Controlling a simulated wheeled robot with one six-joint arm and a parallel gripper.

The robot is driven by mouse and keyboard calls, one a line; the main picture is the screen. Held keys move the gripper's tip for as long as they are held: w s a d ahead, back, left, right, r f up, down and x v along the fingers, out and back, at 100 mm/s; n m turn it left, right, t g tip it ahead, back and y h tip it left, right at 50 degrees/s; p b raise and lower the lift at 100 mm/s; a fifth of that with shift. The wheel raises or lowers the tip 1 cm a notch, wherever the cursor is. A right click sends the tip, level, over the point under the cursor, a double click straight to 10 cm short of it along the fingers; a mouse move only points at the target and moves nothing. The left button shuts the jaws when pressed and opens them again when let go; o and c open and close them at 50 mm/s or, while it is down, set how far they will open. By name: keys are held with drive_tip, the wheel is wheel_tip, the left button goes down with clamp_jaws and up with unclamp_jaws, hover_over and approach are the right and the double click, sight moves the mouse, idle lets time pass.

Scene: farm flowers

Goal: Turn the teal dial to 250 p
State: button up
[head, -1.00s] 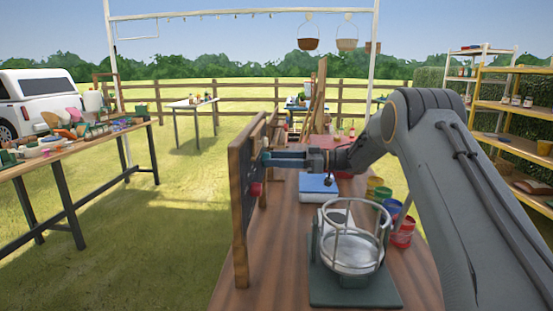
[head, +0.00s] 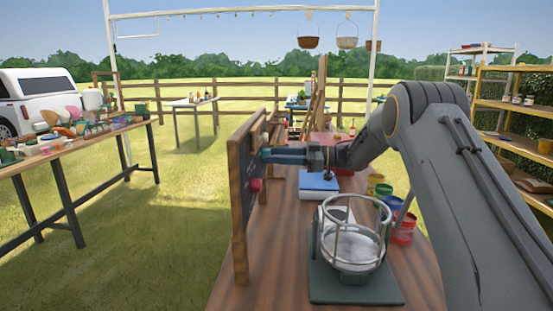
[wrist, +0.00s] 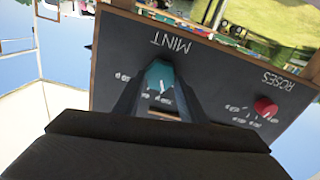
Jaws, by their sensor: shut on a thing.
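My gripper (wrist: 155,90) is shut on the dial, one finger on each side. A white pointer mark shows on the dial, but the small scale numbers around it are too blurred to read. In the head view, my gripper (head: 267,156) reaches left to the face of the upright wood-framed board (head: 241,205); the teal dial is hard to tell from the fingers there.
A red dial (wrist: 266,107) labelled ROSES is on the same panel; it also shows in the head view (head: 256,185).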

drive_tip(key=n+b, duration=0.3)
drive_tip(key=n, duration=0.3)
drive_tip(key=shift+s+b, duration=0.1)
drive_tip(key=shift+b, duration=0.25)
idle(0.3)
drive_tip(key=o, duration=1)
drive_tip(key=shift+s+d+b, duration=0.15)
drive_tip(key=shift+d+b, duration=0.35)
drive_tip(key=shift+d, duration=3.45)
